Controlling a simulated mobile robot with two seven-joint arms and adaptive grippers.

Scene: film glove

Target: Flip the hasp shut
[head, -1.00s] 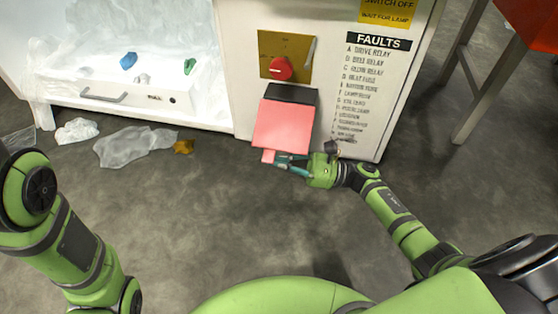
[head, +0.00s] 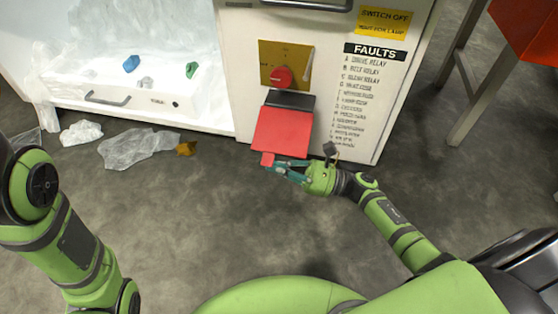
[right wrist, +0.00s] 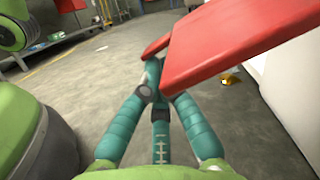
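A red flap (head: 283,132), apparently the hasp's moving leaf, hangs from a black strip (head: 290,99) low on the white cabinet front and sticks outward. A small red tab (head: 267,159) shows at its lower left corner. My right gripper (head: 278,168) is at that lower edge, its teal fingers closed together at the tab. In the right wrist view the fingertips (right wrist: 154,66) meet at a red piece (right wrist: 156,46), with the flap (right wrist: 235,40) beside and above them; the exact contact is partly hidden. My left arm is at the left edge; its gripper is not visible.
A red knob (head: 281,76) on a brass plate (head: 298,55) sits just above the flap. An open white drawer (head: 110,92) with coloured lumps is at left. Plastic film (head: 135,147) and a brown lump (head: 186,149) lie on the floor. An orange-topped stand is at right.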

